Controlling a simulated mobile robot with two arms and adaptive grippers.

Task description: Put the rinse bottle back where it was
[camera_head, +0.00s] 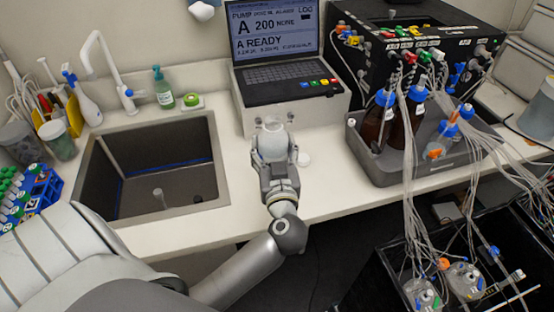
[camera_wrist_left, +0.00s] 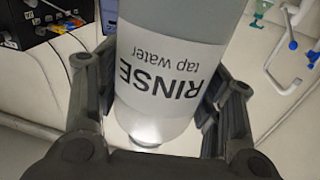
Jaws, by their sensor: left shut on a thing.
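The rinse bottle (camera_head: 271,143) is in my left gripper (camera_head: 275,168), over the counter in front of the laptop stand. In the left wrist view the bottle (camera_wrist_left: 165,65) fills the middle, with its label "RINSE tap water" upside down. The two fingers of my left gripper (camera_wrist_left: 158,115) stand on either side of the bottle. I cannot tell whether the bottle's base touches the counter. My right gripper is in neither view.
A grey tray (camera_head: 383,175) with tubed bottles stands right. Clear counter lies between the sink and the tray.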

